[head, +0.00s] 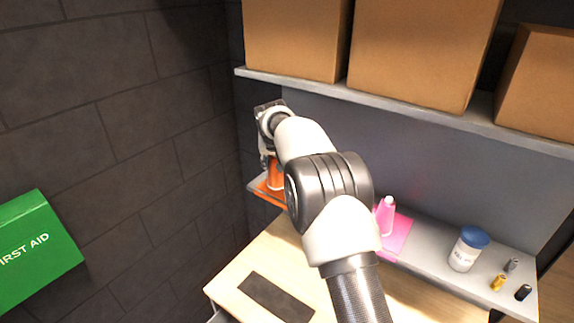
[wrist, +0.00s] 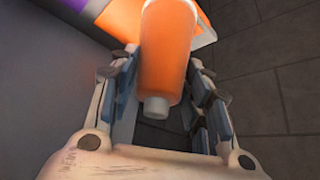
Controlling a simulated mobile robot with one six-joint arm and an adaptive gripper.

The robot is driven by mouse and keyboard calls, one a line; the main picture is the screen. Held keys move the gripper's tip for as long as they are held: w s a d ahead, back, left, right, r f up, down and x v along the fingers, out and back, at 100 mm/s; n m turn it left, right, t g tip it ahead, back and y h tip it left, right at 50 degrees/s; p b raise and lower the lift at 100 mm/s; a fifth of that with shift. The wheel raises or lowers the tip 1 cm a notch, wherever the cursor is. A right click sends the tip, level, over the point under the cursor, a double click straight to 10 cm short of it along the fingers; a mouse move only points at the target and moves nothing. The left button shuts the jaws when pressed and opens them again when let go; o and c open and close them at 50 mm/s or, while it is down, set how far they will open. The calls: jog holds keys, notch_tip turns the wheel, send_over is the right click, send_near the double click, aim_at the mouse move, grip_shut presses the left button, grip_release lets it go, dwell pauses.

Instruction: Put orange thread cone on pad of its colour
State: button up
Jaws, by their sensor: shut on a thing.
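The orange thread cone (wrist: 168,45) is between the fingers of my gripper (wrist: 165,70), which is shut on it. Its pale narrow end points toward the wrist camera. In the head view the cone (head: 275,178) shows partly behind my arm, at the left end of the lower shelf. The orange pad (wrist: 204,32) lies just beyond the cone in the wrist view, and its edge shows in the head view (head: 262,188). The cone is over or at the pad; I cannot tell whether its base touches it. My arm hides much of this spot in the head view.
A purple patch (wrist: 50,18) lies beside the orange pad. On the shelf to the right are a pink cone (head: 385,215) on a pink pad (head: 400,238), a blue-lidded jar (head: 464,252) and several batteries (head: 499,283). Cardboard boxes (head: 415,50) fill the upper shelf. A brick wall is left.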

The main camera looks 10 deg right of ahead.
jog(key=w+d+p, duration=0.3)
jog(key=w+d, duration=0.1)
jog(key=f, duration=0.7)
jog(key=shift+w+d+p, duration=0.1)
jog(key=shift+w+p, duration=0.1)
jog(key=shift+p, duration=0.2)
jog(key=shift+s, duration=0.1)
jog(key=o, duration=0.8)
jog(key=shift+f, duration=0.2)
jog(key=shift+c, duration=0.2)
jog(key=o, duration=0.5)
jog(key=shift+c, duration=0.2)
jog(key=shift+r, duration=0.2)
